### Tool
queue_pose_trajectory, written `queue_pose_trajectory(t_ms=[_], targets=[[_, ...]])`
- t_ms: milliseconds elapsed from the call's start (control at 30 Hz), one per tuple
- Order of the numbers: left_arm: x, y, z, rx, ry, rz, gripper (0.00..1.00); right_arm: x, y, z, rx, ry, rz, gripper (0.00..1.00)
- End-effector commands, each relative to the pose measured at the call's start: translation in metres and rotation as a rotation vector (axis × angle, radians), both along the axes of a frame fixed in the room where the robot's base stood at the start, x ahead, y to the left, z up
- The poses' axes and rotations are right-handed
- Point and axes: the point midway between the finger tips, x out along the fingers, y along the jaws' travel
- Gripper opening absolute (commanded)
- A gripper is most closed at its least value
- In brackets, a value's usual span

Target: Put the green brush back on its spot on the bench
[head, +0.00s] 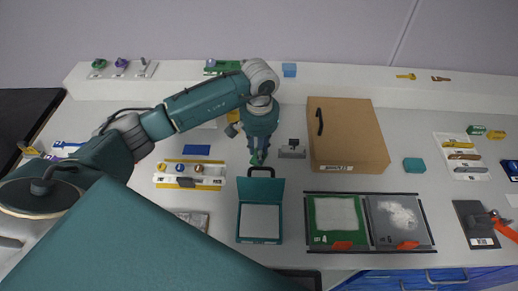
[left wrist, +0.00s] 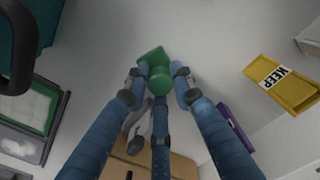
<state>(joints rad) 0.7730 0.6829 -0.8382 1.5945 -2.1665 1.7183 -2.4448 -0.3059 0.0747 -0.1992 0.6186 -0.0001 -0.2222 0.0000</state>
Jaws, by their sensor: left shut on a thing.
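My left gripper (head: 257,157) points down over the middle of the bench, just behind the teal case's handle. It is shut on the green brush (head: 254,161). In the left wrist view the brush (left wrist: 157,76) shows as a round green knob with a flat green part beyond it, between the blue fingers. The fingers hide part of it. I cannot tell whether it touches the bench (head: 290,185). No marked spot for it can be made out. My right gripper is in neither view.
The open teal case (head: 261,239) stands just in front of the gripper. Two trays (head: 308,246) lie front right. A raised shelf (head: 340,82) runs behind.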

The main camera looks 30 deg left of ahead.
Motion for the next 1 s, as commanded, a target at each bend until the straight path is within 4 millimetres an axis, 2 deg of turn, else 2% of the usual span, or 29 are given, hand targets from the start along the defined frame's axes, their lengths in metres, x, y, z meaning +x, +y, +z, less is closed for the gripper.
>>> queue_pose_trajectory(t_ms=[167, 200, 267, 300, 567, 667, 700, 867, 1000], targets=[[0.0, 0.0, -0.004, 0.0, -0.001, 0.001, 0.03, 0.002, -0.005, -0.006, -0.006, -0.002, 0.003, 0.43], [0.0, 0.0, -0.003, 0.0, 0.0, 0.001, 0.28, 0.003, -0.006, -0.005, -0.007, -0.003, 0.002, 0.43], [0.0, 0.0, -0.002, 0.0, 0.0, 0.001, 0.4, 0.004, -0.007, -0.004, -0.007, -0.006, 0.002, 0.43], [0.0, 0.0, -0.002, 0.0, 0.0, 0.001, 0.42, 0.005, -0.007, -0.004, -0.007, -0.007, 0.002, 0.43], [0.0, 0.0, -0.002, 0.0, 0.001, 0.0, 0.42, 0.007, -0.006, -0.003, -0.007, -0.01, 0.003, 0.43], [0.0, 0.0, 0.003, 0.0, 0.001, 0.0, 0.42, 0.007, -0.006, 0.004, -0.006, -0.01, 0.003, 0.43], [0.001, 0.0, 0.005, 0.0, -0.003, 0.0, 0.42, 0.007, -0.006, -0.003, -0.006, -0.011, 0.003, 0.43], [0.003, 0.0, 0.033, 0.0, -0.008, 0.0, 0.42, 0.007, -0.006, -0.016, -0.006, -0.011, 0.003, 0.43], [0.002, 0.0, 0.064, -0.001, -0.007, 0.0, 0.42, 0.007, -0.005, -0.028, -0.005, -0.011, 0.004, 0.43]])
